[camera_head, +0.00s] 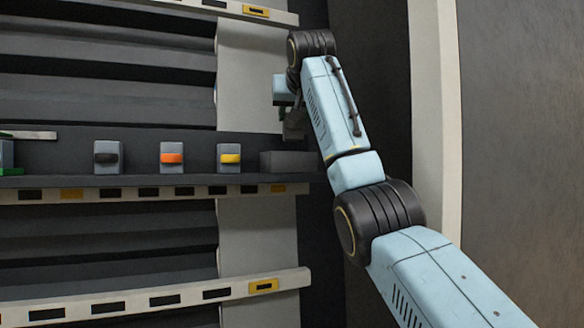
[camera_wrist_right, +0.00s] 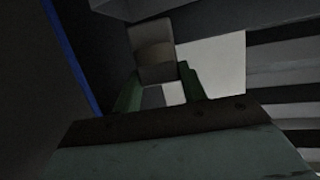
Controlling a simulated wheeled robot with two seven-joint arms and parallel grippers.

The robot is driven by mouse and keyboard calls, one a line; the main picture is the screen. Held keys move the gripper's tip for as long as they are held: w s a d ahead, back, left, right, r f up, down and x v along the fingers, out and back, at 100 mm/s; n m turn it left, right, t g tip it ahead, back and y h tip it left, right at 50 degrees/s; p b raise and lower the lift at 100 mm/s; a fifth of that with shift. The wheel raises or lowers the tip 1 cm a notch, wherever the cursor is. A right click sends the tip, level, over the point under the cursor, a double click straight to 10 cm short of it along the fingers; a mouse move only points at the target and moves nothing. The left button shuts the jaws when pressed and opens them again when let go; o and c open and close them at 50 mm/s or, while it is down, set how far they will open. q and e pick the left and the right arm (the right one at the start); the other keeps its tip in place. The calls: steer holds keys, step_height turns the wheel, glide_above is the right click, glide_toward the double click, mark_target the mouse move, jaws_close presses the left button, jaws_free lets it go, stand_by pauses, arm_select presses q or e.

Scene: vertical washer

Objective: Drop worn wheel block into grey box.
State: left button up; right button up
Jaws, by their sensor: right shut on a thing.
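My right gripper (camera_head: 287,118) is at the end of the pale blue arm, above the small grey box (camera_head: 287,162) at the right end of the middle shelf. In the right wrist view, its green fingers (camera_wrist_right: 160,85) are shut on a greyish-brown block (camera_wrist_right: 153,50), which I take as the worn wheel block. In the head view, the block is mostly a dark shape under the gripper, apart from the box as far as I can tell. The inside of the box is not visible. My left gripper is not in view.
Three grey blocks with black (camera_head: 106,157), orange (camera_head: 172,157) and yellow (camera_head: 230,157) bands stand left of the box on the shelf (camera_head: 130,180). A cut-off greenish thing (camera_head: 5,157) is at the left edge. A dark upright wall (camera_head: 375,90) stands close behind my right arm.

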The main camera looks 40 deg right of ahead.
steer(key=o, duration=1.1)
steer(key=b+v, duration=0.4)
steer(key=v, duration=0.9)
steer(key=shift+s, duration=0.25)
